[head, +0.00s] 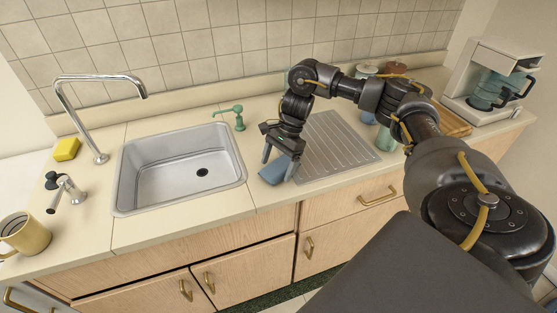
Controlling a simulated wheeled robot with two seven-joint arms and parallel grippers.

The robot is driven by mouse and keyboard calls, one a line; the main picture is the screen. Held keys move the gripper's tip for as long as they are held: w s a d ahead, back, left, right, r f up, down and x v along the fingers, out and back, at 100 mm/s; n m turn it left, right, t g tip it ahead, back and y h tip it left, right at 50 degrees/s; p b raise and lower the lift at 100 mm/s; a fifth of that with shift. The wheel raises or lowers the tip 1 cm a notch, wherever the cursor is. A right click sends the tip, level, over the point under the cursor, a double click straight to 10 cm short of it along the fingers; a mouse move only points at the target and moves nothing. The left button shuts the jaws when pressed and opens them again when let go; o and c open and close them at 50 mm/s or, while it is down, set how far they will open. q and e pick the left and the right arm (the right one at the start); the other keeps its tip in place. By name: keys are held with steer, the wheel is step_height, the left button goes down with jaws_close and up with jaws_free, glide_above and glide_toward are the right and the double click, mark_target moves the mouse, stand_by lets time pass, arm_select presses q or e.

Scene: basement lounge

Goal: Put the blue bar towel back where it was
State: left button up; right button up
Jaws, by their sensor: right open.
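The blue bar towel (273,171) lies as a small folded piece on the counter, between the sink (182,170) and the ribbed metal drainboard (337,146). My right gripper (280,158) points down over the towel with its fingers apart. One finger is at the towel's left side and the other at its right side. I cannot tell whether the fingers touch the cloth. The gripper hides part of the towel's far side. My left gripper is not in view.
A tall chrome faucet (100,118), a yellow sponge (66,149) and a mug (24,234) stand at the left. A green soap pump (238,117) is behind the sink. A coffee maker (492,75) stands at the far right. The counter's front strip is clear.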

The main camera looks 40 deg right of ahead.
steer(key=shift+r, duration=0.3)
steer(key=shift+w+d+r+p, duration=0.1)
steer(key=shift+d+r+p, duration=0.05)
steer(key=shift+r+p, duration=0.15)
steer(key=p+v, duration=0.1)
steer(key=v, duration=1)
steer(key=shift+r, duration=0.2)
steer(key=shift+r, duration=0.1)
